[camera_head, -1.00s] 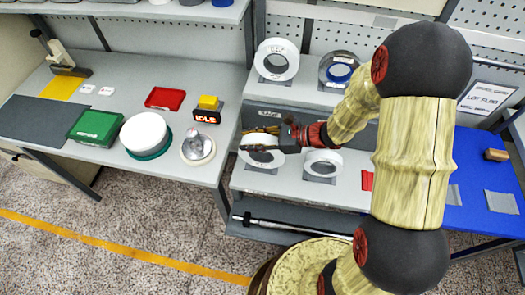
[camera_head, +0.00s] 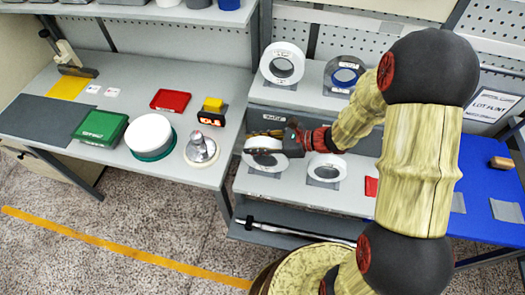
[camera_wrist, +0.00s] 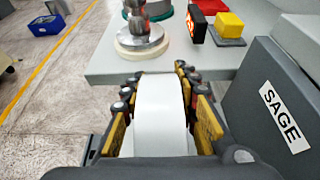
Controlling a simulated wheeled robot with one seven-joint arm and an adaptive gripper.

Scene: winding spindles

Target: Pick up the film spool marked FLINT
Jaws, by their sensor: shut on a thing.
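My gripper (camera_head: 266,144) is shut on a white film spool (camera_head: 262,159) at the left of the lower step of the rack. In the wrist view, the white rim of this spool (camera_wrist: 160,112) fills the space between the two fingers (camera_wrist: 157,80). I cannot read any mark on the spool. Its lower part and stand are partly hidden, and I cannot tell whether it is clear of its stand. A second white spool (camera_head: 318,168) stands just to its right. A white spool (camera_head: 270,62) and a spool with a blue core (camera_head: 344,75) stand on the upper step.
A grey face labelled SAGE (camera_wrist: 283,117) rises close to my gripper. The bench (camera_head: 200,90) at left carries a silver-topped spindle (camera_head: 201,149), a white roll (camera_head: 149,133), green and red boxes, and a lit display (camera_head: 211,118). A LOT FLINT sign (camera_head: 490,104) hangs above a blue mat (camera_head: 480,190).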

